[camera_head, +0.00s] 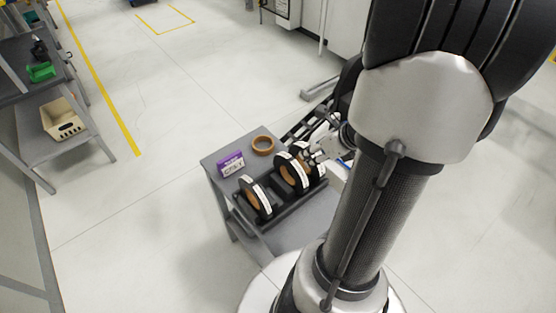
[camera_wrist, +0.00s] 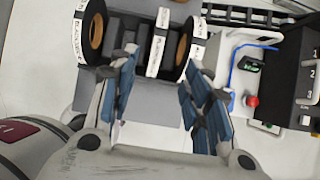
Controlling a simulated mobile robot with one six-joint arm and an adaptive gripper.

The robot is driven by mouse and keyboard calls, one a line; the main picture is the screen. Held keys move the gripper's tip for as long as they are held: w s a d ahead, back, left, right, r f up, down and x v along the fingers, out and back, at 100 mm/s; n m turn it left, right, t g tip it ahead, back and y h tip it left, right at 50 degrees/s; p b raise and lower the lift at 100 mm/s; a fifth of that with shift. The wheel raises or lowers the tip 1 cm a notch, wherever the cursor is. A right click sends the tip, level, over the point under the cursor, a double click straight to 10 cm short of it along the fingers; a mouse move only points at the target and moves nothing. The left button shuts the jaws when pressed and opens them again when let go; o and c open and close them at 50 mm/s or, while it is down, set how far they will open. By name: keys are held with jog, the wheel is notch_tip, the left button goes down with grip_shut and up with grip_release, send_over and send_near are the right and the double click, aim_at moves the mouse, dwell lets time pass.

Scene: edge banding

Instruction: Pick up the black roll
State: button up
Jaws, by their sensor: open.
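Several black rolls with brown cores and white rim labels stand upright in a dark rack (camera_head: 283,208) on a small grey table. One black roll (camera_head: 258,198) is at the rack's near left; another (camera_head: 292,174) is farther right, with more partly hidden behind it. In the wrist view, a left roll (camera_wrist: 98,32) has a label that seems to read black. A middle label (camera_wrist: 158,45) and a right roll (camera_wrist: 184,42) lie ahead of the jaws. My gripper (camera_wrist: 160,72) is open, its blue-padded fingers apart with nothing visibly held. In the head view it is beside the rack's right end, partly hidden.
A brown ring (camera_head: 263,145) and a purple box (camera_head: 231,163) sit on the table's back left. A panel with a red button (camera_wrist: 252,100) is right of the jaws. A shelf (camera_head: 50,140) stands far left. Floor left of the table is clear.

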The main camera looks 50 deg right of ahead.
jog(key=b, duration=0.5)
send_near(292, 160)
jog(key=x, duration=0.3)
jog(key=s+x, duration=0.1)
jog(key=x, duration=0.1)
jog(key=shift+f, duration=0.3)
jog(key=shift+w+r+b+x, duration=0.15)
jog(key=shift+b+x, duration=0.3)
jog(key=shift+x, duration=0.55)
jog(key=shift+w+r+b+x, duration=0.15)
jog(key=shift+b+x, duration=0.25)
jog(key=shift+x, duration=0.65)
jog(key=shift+w+b+x, duration=0.2)
jog(key=shift+b+x, duration=0.25)
jog(key=shift+x, duration=0.55)
jog(key=shift+r, duration=0.1)
jog(key=shift+c, duration=0.5)
grip_shut()
